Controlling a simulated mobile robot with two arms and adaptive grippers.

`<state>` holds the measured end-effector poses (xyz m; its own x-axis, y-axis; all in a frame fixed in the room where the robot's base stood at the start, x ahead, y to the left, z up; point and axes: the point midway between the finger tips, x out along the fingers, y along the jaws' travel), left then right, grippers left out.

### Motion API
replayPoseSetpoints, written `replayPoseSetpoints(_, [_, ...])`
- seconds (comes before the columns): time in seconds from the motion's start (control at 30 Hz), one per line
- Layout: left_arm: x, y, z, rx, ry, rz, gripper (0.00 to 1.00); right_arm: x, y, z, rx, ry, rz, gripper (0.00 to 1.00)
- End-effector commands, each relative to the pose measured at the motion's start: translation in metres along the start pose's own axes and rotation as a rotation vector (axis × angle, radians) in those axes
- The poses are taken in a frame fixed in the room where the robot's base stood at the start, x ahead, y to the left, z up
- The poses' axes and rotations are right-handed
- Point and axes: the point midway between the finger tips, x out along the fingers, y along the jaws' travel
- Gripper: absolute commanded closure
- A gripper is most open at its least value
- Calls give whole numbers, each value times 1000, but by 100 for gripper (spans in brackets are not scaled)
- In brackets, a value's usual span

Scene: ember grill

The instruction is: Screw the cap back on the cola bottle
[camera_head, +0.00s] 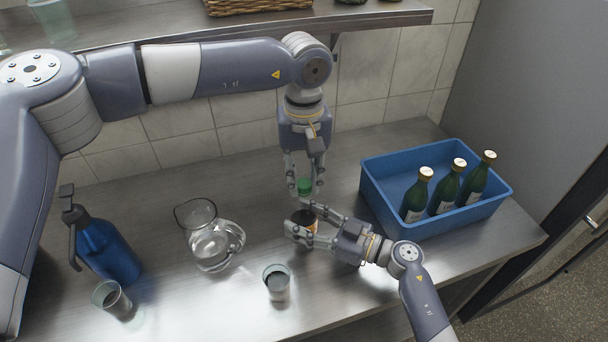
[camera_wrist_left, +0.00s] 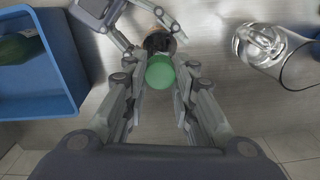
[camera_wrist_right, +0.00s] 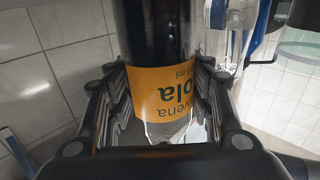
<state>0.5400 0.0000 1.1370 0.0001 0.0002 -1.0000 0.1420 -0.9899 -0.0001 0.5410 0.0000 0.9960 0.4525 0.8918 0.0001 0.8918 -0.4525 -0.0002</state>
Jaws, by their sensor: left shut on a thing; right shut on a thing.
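The green cap (camera_head: 304,184) is held between the fingers of my left gripper (camera_head: 304,190), which points down from above. The cap also shows in the left wrist view (camera_wrist_left: 160,73). Directly below is the cola bottle (camera_head: 304,219), dark with an orange label, upright on the counter. My right gripper (camera_head: 303,226) is shut around the bottle from the side. The right wrist view shows the label (camera_wrist_right: 163,92) between its fingers. The cap hides the bottle's mouth from above, so I cannot tell whether they touch.
A blue crate (camera_head: 375,198) with three green bottles (camera_head: 446,188) stands to the right. A glass jug (camera_head: 208,240), two cups (camera_head: 277,283) (camera_head: 112,300) and a blue spray bottle (camera_head: 106,250) stand left and in front. A shelf (camera_head: 200,29) hangs above.

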Motion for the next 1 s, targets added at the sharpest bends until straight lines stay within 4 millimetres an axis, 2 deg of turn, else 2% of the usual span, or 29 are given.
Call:
replayPoseSetpoints(0.6, [0,-1,-1,979,1,1,82,0,0,0,0,0,0,100])
replayPoseSetpoints(0.8, [0,-1,-2,1127,1,-1,82,0,0,0,0,0,0,100])
replayPoseSetpoints(1.0, [0,-1,-2,1141,2,-2,82,0,0,0,0,0,0,100])
